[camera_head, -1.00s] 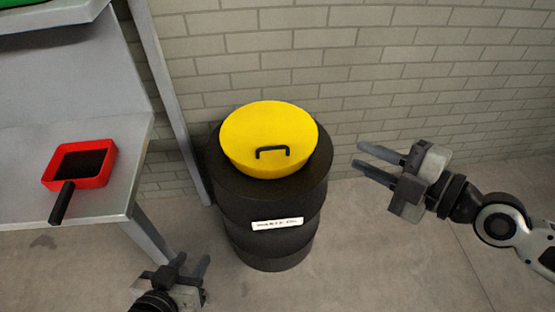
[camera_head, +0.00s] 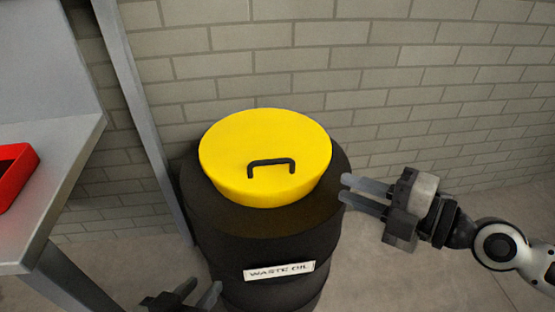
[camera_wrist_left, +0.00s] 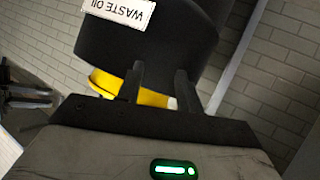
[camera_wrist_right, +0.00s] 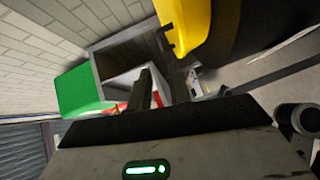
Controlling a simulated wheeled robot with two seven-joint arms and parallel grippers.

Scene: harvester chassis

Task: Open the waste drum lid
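The waste drum (camera_head: 225,240) is black with a "WASTE OIL" label (camera_head: 279,271). Its yellow lid (camera_head: 235,140) sits on top, with a black bar handle (camera_head: 271,162). My right gripper (camera_head: 343,187) is open and empty, its fingers pointing left at the drum's right rim; I cannot tell whether they touch it. My left gripper (camera_head: 200,294) is open and empty at the drum's lower left, partly cut off by the frame. In the left wrist view the drum (camera_wrist_left: 150,50) and part of the lid (camera_wrist_left: 146,95) lie beyond the fingers. The right wrist view shows the lid (camera_wrist_right: 190,25).
A grey metal table (camera_head: 60,165) with a red tray (camera_head: 14,176) stands at the left, and its upright post (camera_head: 140,105) is close to the drum. A brick wall (camera_head: 400,90) is behind. Floor at the right is clear.

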